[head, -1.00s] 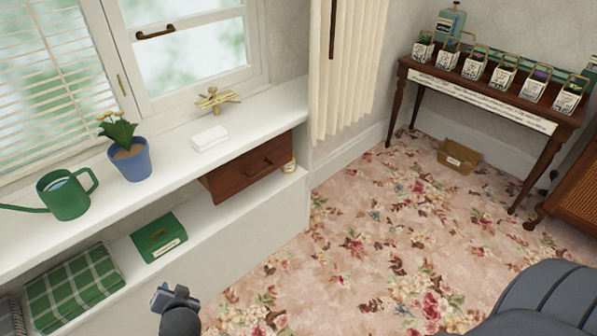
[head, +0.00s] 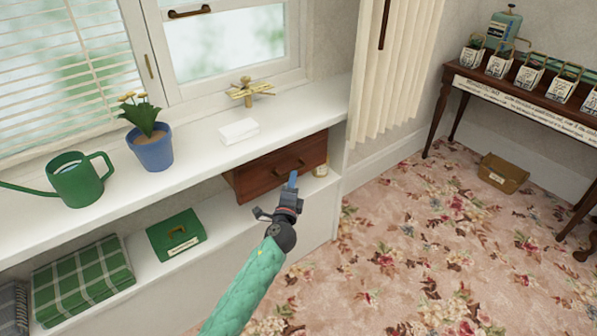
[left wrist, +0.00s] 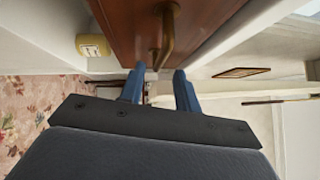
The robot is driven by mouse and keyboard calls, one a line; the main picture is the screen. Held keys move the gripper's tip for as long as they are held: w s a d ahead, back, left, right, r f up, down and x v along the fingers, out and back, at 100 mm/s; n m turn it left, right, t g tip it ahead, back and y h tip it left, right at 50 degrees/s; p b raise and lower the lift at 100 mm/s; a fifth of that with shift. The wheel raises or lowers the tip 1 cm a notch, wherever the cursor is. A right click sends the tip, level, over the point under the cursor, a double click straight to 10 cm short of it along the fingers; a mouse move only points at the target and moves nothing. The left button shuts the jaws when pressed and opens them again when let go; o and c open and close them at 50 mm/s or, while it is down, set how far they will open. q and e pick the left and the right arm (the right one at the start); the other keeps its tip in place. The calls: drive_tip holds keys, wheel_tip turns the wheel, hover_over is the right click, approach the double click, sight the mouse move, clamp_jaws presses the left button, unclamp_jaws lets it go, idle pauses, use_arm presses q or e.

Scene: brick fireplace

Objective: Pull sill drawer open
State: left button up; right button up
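The sill drawer (head: 262,178) is a dark brown wooden box hung under the white window sill (head: 200,158). Its bar handle (head: 289,163) is on the front. My left gripper (head: 293,180) is just in front of the drawer, near the handle. In the left wrist view the drawer front (left wrist: 205,22) and the brass-coloured handle (left wrist: 169,35) lie ahead. There my left gripper (left wrist: 159,77) shows two blue fingers spread apart, with the handle roughly in line with the gap. I cannot tell whether the handle is between the fingertips. My right gripper is not in view.
A small jar (head: 321,168) stands on the lower ledge right of the drawer; it also shows in the left wrist view (left wrist: 93,45). A green box (head: 176,234) is on the ledge to the left. The sill holds a potted plant (head: 153,150) and watering can (head: 76,180).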

use_arm(q)
drive_tip(key=shift+x, duration=2.6)
drive_tip(key=shift+f, duration=0.1)
clamp_jaws()
drive_tip(key=shift+s, duration=0.1)
